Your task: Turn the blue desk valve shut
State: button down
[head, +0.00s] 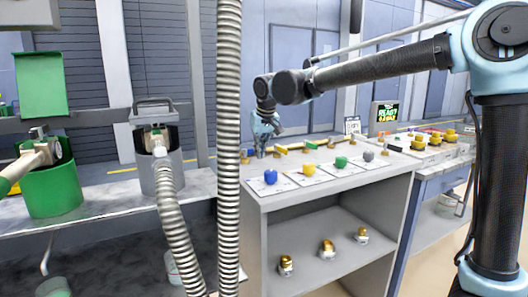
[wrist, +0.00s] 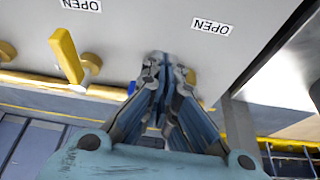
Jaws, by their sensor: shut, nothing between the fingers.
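My gripper (head: 262,152) points down at the back left of the desk, by the brass pipe. In the wrist view my gripper (wrist: 160,62) is shut, its fingertips together and nothing held. A small piece of blue (wrist: 131,88) shows just left of the fingers there, beside the pipe; it may be the blue valve's handle, mostly hidden behind the fingers. An OPEN label (wrist: 212,26) lies beyond the fingertips to the right. I cannot tell whether the fingers touch the valve or how its handle is turned.
A yellow valve lever (wrist: 66,55) stands left of my gripper on the brass pipe (wrist: 60,84). Blue (head: 270,177), yellow (head: 309,169), green (head: 341,162) and grey (head: 368,156) knobs sit on cards at the desk's front. A ribbed hose (head: 229,140) hangs left of the desk.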

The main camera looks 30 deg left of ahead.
jog(key=shift+w+a, duration=0.2)
jog(key=shift+a, duration=0.05)
jog(key=shift+w+a+r, duration=0.1)
jog(key=shift+w+a, duration=0.2)
jog(key=shift+w, duration=0.2)
jog(key=shift+d, duration=0.1)
jog(key=s+d, duration=0.2)
jog(key=d, duration=0.1)
jog(key=shift+s+d, duration=0.25)
jog(key=shift+s, duration=0.05)
jog(key=v, duration=0.9)
jog(key=shift+d+r, duration=0.2)
jog(key=shift+r, duration=0.2)
